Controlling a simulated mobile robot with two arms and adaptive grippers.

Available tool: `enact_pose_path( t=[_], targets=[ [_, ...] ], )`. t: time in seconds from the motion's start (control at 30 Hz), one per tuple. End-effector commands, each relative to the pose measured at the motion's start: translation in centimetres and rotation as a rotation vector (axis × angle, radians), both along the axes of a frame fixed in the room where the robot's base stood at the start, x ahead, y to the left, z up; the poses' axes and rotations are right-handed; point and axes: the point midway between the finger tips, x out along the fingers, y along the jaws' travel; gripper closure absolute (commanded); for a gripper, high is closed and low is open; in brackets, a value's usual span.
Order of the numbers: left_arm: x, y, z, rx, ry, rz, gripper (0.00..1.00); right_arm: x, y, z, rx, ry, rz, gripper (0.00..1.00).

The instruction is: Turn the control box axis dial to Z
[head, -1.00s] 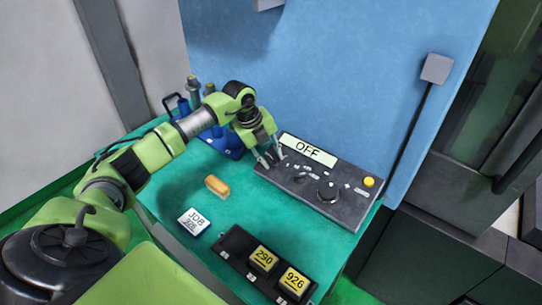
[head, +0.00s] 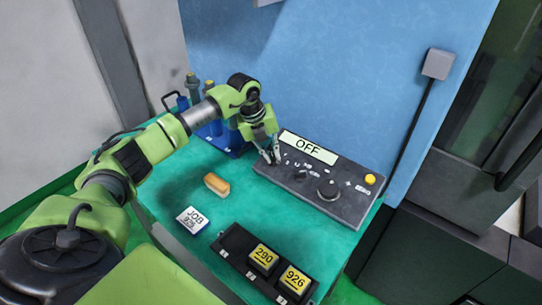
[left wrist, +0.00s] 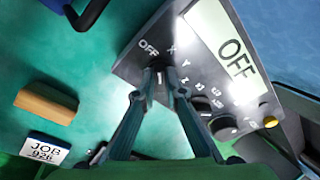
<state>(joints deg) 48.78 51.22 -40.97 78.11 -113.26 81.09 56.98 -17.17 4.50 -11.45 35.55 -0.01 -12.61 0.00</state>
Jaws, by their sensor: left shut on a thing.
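The dark grey control box (head: 345,207) lies on the green table, and its display (head: 308,147) reads OFF. In the left wrist view, the axis dial (left wrist: 158,64) is at the box's left end, ringed by the labels OFF, X, Y, Z and 4. My left gripper (head: 272,160) reaches down to this end of the box. In the left wrist view its fingertips (left wrist: 160,85) are shut on the dial, one on each side. The fingers partly hide the dial, and I cannot clearly read its pointer. My right gripper is not in view.
Other knobs (head: 328,189) and a yellow button (head: 369,180) sit on the box to the right. An orange-brown block (head: 216,184), a JOB 926 card (head: 192,220) and a black tray (head: 232,243) with yellow-labelled blocks 290 and 926 lie in front. A blue rack stands behind my arm.

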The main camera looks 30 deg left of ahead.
Motion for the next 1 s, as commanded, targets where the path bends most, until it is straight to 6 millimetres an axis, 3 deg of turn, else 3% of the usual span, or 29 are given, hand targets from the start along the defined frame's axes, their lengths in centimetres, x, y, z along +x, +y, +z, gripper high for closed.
enact_pose_path(
  t=[1.0],
  targets=[
    [0.0, -0.5, -0.3, 0.362, -0.026, -0.900, 1.00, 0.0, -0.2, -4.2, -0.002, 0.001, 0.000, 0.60]
  ],
)
